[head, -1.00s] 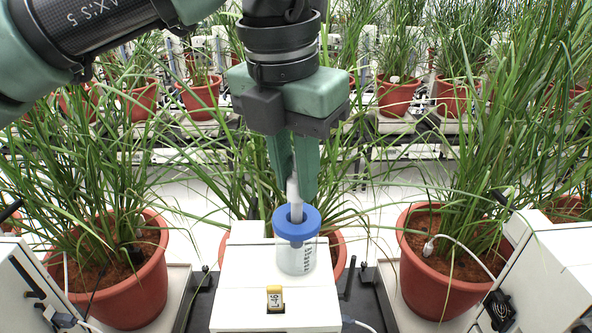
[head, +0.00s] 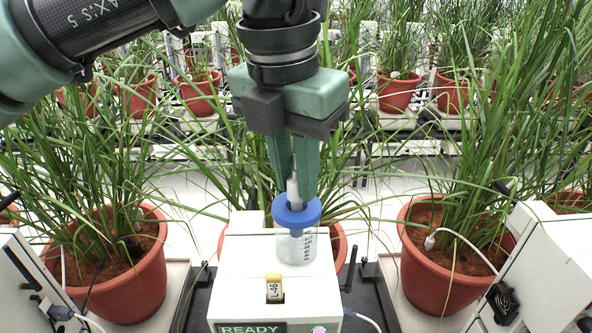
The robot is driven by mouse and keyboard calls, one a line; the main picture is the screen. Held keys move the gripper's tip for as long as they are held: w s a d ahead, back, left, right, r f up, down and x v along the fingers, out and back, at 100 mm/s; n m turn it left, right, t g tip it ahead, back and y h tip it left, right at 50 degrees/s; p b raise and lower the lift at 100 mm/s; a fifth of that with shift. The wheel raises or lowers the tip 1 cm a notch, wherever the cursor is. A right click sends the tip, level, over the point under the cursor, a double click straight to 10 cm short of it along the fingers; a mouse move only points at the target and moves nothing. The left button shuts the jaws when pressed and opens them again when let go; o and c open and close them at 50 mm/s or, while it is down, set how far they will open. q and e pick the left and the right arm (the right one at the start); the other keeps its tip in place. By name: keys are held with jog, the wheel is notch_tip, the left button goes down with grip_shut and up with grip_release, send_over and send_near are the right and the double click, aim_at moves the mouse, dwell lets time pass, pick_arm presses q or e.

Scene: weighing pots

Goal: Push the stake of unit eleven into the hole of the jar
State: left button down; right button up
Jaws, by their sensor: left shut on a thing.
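My left gripper (head: 295,186) points straight down and is shut on the stake (head: 293,188), which has a pale upper part and a grey lower part. The stake stands upright, with its lower end in the hole of the jar's blue lid (head: 312,213). The jar (head: 297,246) is clear with dark scale marks and stands on top of a white unit (head: 240,262). How deep the stake's tip reaches inside the jar is hard to see. My right gripper is not in view.
A yellow-topped tag (head: 274,288) sits in a slot of the white unit, in front of the jar. A display (head: 252,328) reads READY. Potted grasses stand on the left (head: 130,285), right (head: 428,275) and behind; leaves hang around the gripper.

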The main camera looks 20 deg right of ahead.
pick_arm(q)
jog(key=shift+f, duration=0.15)
jog(key=c, duration=1.2)
grip_release()
notch_tip(320, 180, up, 13)
jog(key=p, duration=1)
